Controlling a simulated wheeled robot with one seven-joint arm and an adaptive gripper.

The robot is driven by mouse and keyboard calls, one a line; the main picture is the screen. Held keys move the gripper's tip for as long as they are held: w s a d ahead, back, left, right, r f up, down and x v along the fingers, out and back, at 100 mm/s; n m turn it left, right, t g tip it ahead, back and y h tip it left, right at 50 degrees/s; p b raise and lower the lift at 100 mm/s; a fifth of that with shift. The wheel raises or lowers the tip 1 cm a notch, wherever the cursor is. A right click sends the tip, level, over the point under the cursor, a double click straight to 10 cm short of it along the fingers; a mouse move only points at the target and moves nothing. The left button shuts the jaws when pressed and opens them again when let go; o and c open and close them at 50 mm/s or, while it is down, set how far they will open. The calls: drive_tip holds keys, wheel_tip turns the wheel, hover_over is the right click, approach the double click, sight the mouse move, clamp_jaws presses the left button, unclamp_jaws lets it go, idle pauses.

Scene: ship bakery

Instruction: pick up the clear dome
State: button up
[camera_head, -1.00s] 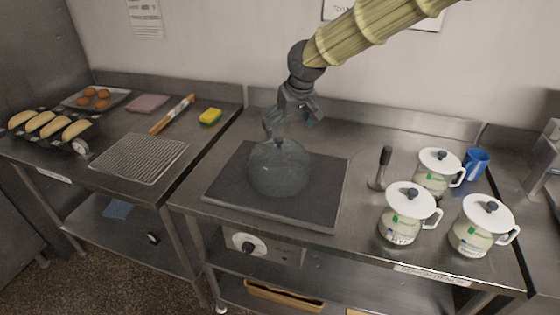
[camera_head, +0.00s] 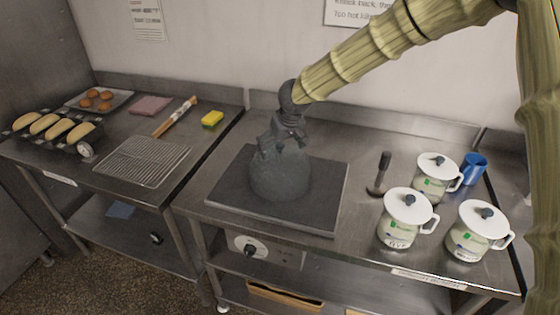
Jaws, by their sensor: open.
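The clear dome (camera_head: 281,178) is a see-through rounded cover standing on a dark square plate (camera_head: 322,205) on the steel counter. My gripper (camera_head: 279,147) is at the top of the dome, its fingers pointing down around the place of the dome's knob. The gripper is open. The knob is hidden behind the fingers, and I cannot tell whether the fingers touch it.
Right of the plate stand a dark-handled tool (camera_head: 380,172), several white-lidded jars (camera_head: 407,218) and a blue mug (camera_head: 475,167). On the left counter are a wire rack (camera_head: 142,160), a rolling pin (camera_head: 176,117), a yellow sponge (camera_head: 212,119) and loaves (camera_head: 44,124).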

drive_tip(key=shift+x, duration=0.85)
drive_tip(key=shift+c, duration=0.2)
